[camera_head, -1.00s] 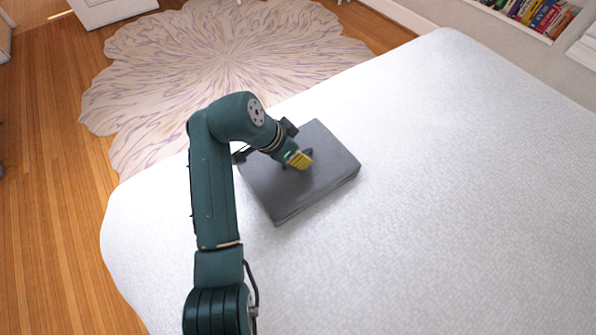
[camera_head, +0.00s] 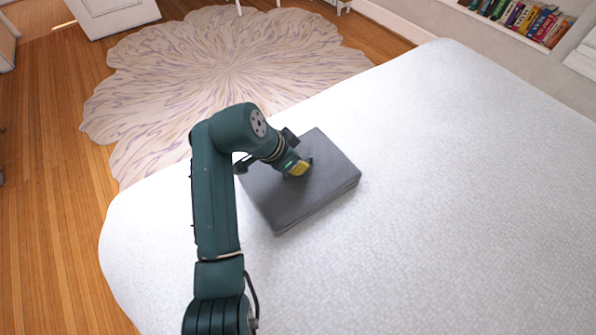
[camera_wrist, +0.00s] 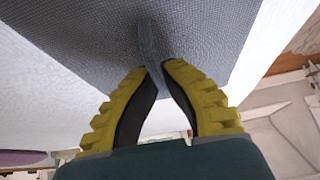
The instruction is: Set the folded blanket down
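The folded blanket (camera_head: 300,202) is a flat dark grey rectangle over the near left part of the white bed (camera_head: 430,200). My gripper (camera_head: 300,170) is at the middle of its top. In the wrist view, the yellow-backed fingers (camera_wrist: 158,70) are closed on a thin upright fold of the grey blanket (camera_wrist: 80,40). The blanket looks level and close to the bed surface. I cannot tell whether its underside touches the bed, since that side is hidden.
The bed is bare to the right of and behind the blanket. A pale flower-shaped rug (camera_head: 225,75) lies on the wooden floor (camera_head: 50,220) beyond the bed. A shelf of books (camera_head: 525,20) stands at the far right.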

